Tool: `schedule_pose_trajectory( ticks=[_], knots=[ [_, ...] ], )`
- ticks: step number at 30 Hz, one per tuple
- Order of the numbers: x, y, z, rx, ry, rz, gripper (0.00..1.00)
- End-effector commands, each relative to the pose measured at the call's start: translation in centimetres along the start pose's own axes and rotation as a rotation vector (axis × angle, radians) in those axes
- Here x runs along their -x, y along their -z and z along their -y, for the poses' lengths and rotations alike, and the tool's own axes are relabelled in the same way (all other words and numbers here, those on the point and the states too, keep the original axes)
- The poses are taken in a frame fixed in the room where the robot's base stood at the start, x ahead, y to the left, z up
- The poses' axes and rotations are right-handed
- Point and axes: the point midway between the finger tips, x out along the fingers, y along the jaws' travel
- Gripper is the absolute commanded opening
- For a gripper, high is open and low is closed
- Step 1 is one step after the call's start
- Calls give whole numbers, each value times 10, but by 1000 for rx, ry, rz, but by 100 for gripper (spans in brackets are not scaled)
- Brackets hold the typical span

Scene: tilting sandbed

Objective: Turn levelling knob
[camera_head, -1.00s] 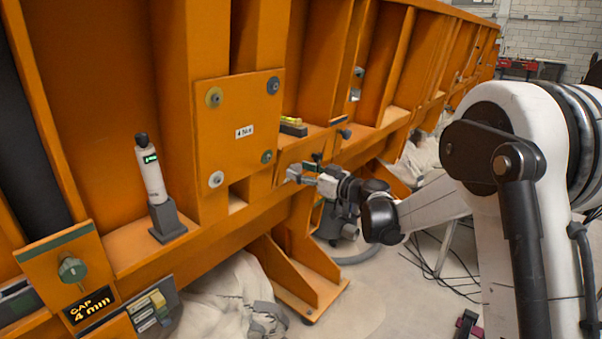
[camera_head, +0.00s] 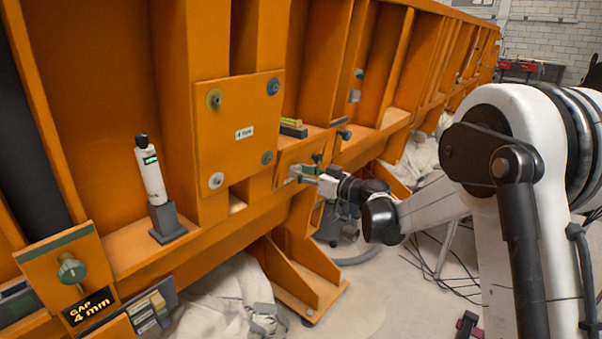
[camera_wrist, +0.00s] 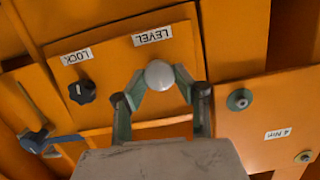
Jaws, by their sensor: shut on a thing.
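The levelling knob (camera_wrist: 159,73) is a round, pale grey knob below a white LEVEL label (camera_wrist: 152,36) on an orange panel (camera_wrist: 125,62). My gripper (camera_wrist: 160,88) has its two green-grey fingers around the knob, one on each side, shut on it. In the head view my gripper (camera_head: 298,175) reaches the panel from the right; the knob is too small to make out there. A black star-shaped knob (camera_wrist: 82,92) sits under a LOCK label (camera_wrist: 77,57), left of my fingers in the wrist view and apart from them.
A blue-handled lever (camera_wrist: 48,141) is at the wrist view's left. A bolted plate (camera_head: 240,125) stands left of my gripper in the head view. A spirit level (camera_head: 293,127) lies above it, and a white handheld device (camera_head: 152,180) stands on the ledge further left.

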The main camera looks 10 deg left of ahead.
Motion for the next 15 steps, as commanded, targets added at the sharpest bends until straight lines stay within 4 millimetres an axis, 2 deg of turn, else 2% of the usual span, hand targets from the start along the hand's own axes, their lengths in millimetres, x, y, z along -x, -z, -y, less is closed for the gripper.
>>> schedule_pose_trajectory(
  ticks=[15],
  knots=[
    [0, -1, -3, -422, 75, 0, 0]
  ],
)
